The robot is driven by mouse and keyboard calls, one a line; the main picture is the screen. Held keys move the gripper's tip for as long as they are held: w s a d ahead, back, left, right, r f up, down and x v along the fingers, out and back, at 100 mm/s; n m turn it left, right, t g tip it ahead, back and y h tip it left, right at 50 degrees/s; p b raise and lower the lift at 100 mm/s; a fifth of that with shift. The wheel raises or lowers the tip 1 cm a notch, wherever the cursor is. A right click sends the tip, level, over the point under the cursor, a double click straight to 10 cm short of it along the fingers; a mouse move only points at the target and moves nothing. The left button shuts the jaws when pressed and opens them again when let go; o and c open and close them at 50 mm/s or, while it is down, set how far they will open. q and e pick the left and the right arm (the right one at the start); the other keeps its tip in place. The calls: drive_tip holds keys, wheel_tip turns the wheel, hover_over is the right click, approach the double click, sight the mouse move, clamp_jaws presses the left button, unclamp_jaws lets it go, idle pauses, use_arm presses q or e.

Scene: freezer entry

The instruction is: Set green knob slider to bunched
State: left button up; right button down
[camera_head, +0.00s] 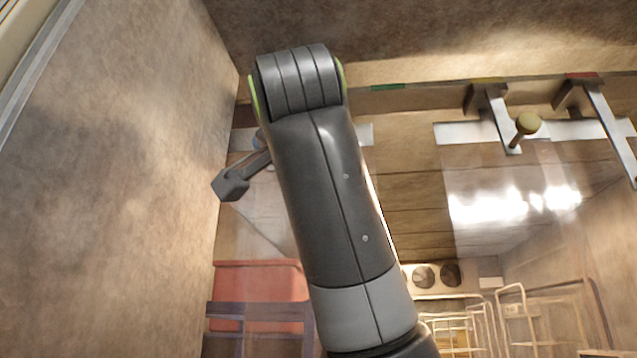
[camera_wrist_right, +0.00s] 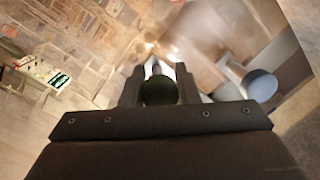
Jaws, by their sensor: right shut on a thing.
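A dark green round knob (camera_wrist_right: 158,92) sits between the fingers of my right gripper (camera_wrist_right: 158,84) in the right wrist view. The fingers are shut on it, one on each side. In the head view my right arm crosses the middle of the picture, and neither its gripper nor the green knob shows there. A green mark (camera_head: 388,87) lies on the overhead rail, just right of my arm. My left gripper is in neither view.
Clear curtain panels hang below. A beige wall (camera_head: 120,190) fills the left. A red crate (camera_head: 262,281) and wire racks (camera_head: 512,310) stand beyond.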

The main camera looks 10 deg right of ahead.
drive_tip(key=shift+s+r, duration=0.1)
drive_tip(key=shift+r, duration=0.05)
drive_tip(key=c, duration=1.3)
unclamp_jaws()
drive_tip(key=shift+o, duration=1)
drive_tip(key=shift+a, duration=0.2)
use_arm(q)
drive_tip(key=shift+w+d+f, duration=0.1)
use_arm(e)
drive_tip(key=shift+a, duration=0.1)
use_arm(q)
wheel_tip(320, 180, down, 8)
drive_tip(key=b, duration=0.7)
drive_tip(key=shift+b, duration=0.4)
use_arm(e)
drive_tip(key=s+a, duration=0.2)
drive_tip(key=s, duration=1.5)
drive_tip(key=shift+a, duration=0.3)
